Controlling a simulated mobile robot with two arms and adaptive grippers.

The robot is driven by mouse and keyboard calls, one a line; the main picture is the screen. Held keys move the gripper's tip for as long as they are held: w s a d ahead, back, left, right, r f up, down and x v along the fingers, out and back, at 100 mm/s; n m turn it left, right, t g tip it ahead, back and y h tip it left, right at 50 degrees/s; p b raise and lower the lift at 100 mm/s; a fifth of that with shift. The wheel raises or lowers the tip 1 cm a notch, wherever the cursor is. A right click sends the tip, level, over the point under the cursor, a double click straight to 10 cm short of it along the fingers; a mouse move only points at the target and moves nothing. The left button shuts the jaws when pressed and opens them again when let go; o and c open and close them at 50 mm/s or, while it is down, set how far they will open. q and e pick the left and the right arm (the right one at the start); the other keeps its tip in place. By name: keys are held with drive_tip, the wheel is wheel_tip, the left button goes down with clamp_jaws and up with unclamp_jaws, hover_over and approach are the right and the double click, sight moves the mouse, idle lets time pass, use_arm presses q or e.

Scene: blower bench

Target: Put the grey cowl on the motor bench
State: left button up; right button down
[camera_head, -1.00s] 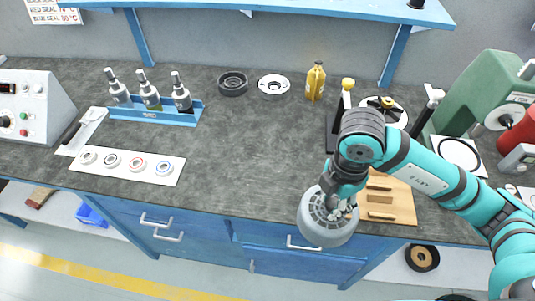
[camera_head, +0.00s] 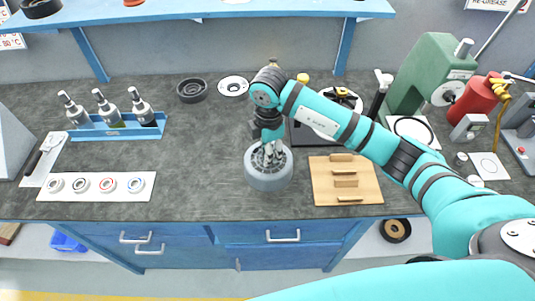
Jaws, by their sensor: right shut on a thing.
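The grey cowl (camera_head: 268,176) is a round grey drum-like part over the front middle of the dark worktop (camera_head: 200,150). My right gripper (camera_head: 268,154) reaches down onto its top and is shut on it. The cowl looks upright; I cannot tell whether its underside touches the worktop. The gripper's fingers partly hide the cowl's top. My left gripper is not in view.
A wooden board with blocks (camera_head: 325,190) lies just right of the cowl. A blue bottle rack (camera_head: 117,133) and a white strip with rings (camera_head: 96,186) are on the left. A green machine (camera_head: 425,75) stands at the back right. The worktop left of the cowl is clear.

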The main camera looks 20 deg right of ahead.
drive_tip(key=shift+w, duration=0.3)
wheel_tip(320, 180, down, 3)
drive_tip(key=shift+p, duration=0.65)
drive_tip(key=shift+f, duration=0.25)
drive_tip(key=shift+f, duration=0.25)
drive_tip(key=c, duration=1)
unclamp_jaws()
drive_tip(key=shift+r, duration=0.1)
